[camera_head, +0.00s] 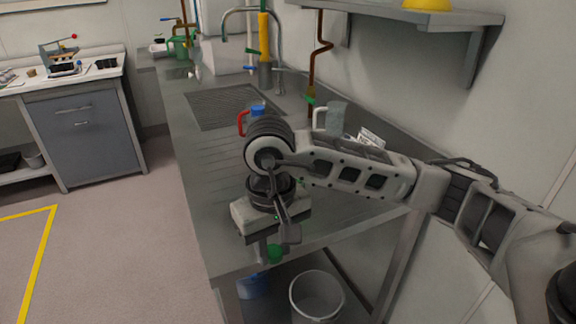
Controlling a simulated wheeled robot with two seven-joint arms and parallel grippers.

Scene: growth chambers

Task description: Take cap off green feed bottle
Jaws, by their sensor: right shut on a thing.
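My right gripper (274,241) hangs above the near end of the metal counter, pointing down. It is shut on a small green thing (275,254), of which only a rounded part shows below the fingers. I cannot tell whether this is the green feed bottle's cap or part of the bottle itself. The gripper body and wrist hide what lies behind them. My left gripper is not in view.
The long metal counter (200,150) has a ribbed drain area. A blue cup (258,108) with a red handle and a grey-green jug (337,116) stand behind my right arm. A white bin (317,298) stands below the counter. A shelf (420,12) overhangs the back.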

